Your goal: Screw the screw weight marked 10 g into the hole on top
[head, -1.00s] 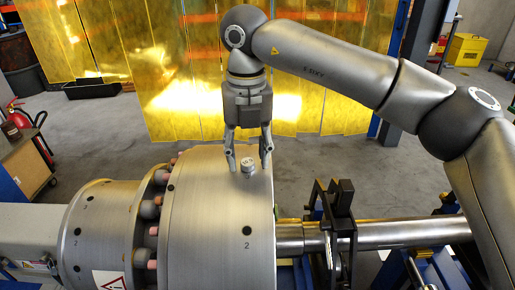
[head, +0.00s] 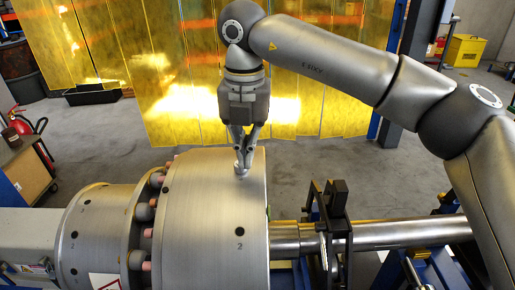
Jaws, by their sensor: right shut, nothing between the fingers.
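The large metal rotor drum (head: 205,225) lies across the front. A dark hole (head: 239,231) with the number 2 below it shows on its side. My right gripper (head: 242,171) points down at the top of the drum, near its right edge. Its fingers are closed together, and the tips are at or very near the drum's surface. The screw weight does not show clearly; the fingertips cover the spot, so I cannot tell how it sits. No 10 g mark is readable. My left gripper is not in view.
A smaller drum section (head: 92,225) with several pinkish-tipped bolts beside it adjoins on the left. A black stand (head: 338,200) rises around the shaft (head: 410,233) on the right. A yellow curtain (head: 180,95) hangs behind. The space above the drum is otherwise clear.

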